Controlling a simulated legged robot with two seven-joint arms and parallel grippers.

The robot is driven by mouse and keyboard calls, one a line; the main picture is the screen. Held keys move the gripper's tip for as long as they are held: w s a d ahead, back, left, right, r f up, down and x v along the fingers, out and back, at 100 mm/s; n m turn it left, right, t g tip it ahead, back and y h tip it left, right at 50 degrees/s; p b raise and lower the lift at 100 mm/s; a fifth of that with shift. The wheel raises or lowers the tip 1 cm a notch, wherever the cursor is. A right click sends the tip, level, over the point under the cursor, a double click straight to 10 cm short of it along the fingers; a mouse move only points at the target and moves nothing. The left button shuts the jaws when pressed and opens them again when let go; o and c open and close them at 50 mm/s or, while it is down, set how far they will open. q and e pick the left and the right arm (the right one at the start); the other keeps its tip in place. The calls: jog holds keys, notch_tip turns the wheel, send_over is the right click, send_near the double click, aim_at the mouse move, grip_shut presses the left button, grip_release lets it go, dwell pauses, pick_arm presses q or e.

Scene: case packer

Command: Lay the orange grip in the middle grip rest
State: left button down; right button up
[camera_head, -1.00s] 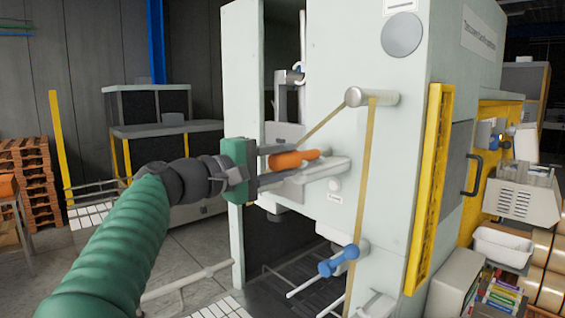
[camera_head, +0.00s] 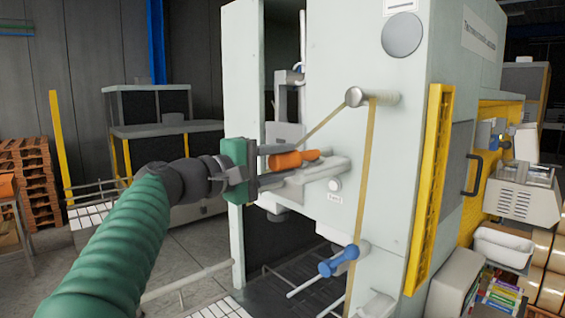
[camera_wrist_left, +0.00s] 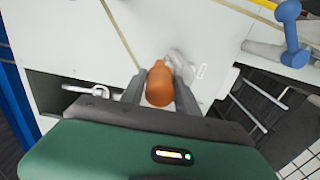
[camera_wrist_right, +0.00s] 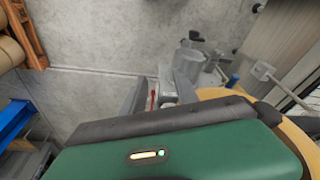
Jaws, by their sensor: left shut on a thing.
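The orange grip (camera_head: 288,160) lies roughly level between the fingers of my left gripper (camera_head: 284,163), in front of the pale machine. The left wrist view shows the orange grip (camera_wrist_left: 160,84) between both fingers. A light grey bracket (camera_head: 325,172) with a small label below it juts from the machine at the orange grip's height, perhaps the middle grip rest. The grip is close to it; I cannot tell whether they touch. My right gripper (camera_wrist_right: 160,95) shows only in its wrist view, its fingers apart with no held thing visible.
A blue grip (camera_head: 338,262) sits on a lower rest of the machine. A tan strap (camera_head: 362,190) runs from a roller (camera_head: 372,97) past the bracket. A yellow guard (camera_head: 428,190) stands to the right. Pallets (camera_head: 35,180) are stacked far left.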

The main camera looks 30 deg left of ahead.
dwell(0.3)
pick_arm(q)
jog(key=shift+r+p, duration=1.35)
jog(key=shift+r, duration=0.2)
